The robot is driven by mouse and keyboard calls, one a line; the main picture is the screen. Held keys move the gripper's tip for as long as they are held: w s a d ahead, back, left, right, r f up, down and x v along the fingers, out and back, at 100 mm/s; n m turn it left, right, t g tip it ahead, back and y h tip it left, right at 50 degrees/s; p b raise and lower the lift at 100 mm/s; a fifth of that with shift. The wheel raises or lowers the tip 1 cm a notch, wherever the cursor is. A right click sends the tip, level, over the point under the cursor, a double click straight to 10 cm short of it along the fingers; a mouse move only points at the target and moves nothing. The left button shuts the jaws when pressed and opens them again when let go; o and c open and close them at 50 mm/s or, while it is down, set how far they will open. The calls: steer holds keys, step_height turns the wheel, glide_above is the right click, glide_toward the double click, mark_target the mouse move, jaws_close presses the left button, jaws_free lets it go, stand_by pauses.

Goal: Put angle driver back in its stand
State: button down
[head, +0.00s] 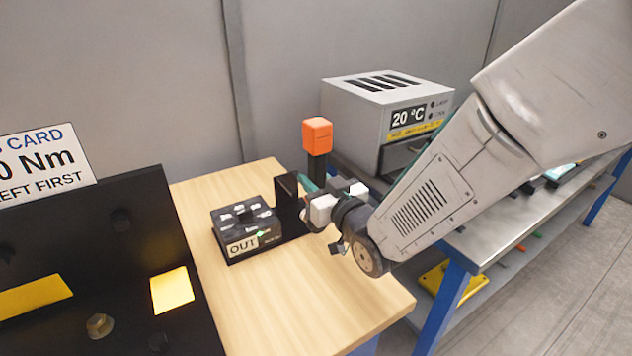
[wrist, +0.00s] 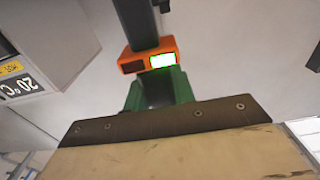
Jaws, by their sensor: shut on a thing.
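The angle driver shows in the head view as an orange block (head: 317,135) on an upright black handle, with a bit of teal body (head: 308,185) below. My gripper (head: 338,198) is shut on the driver at the right part of the wooden table. It hides much of the body. In the wrist view the driver's orange part (wrist: 131,65), with a lit green display, and green body stand close to the camera. A black upright bracket (head: 287,200), which looks like the stand, is just left of my gripper. I cannot tell whether the driver touches it.
A black box marked OUT (head: 247,241) sits left of the bracket on the wooden table (head: 330,293). The table's front is clear. A grey oven reading 20 °C (head: 386,105) stands behind on a metal bench (head: 487,236). A black panel (head: 110,240) fills the left foreground.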

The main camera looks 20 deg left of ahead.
steer(key=x, duration=0.9)
steer(key=shift+w+a, duration=0.15)
steer(key=shift+w, duration=0.1)
stand_by(2.8)
steer(key=shift+f, duration=0.75)
stand_by(1.4)
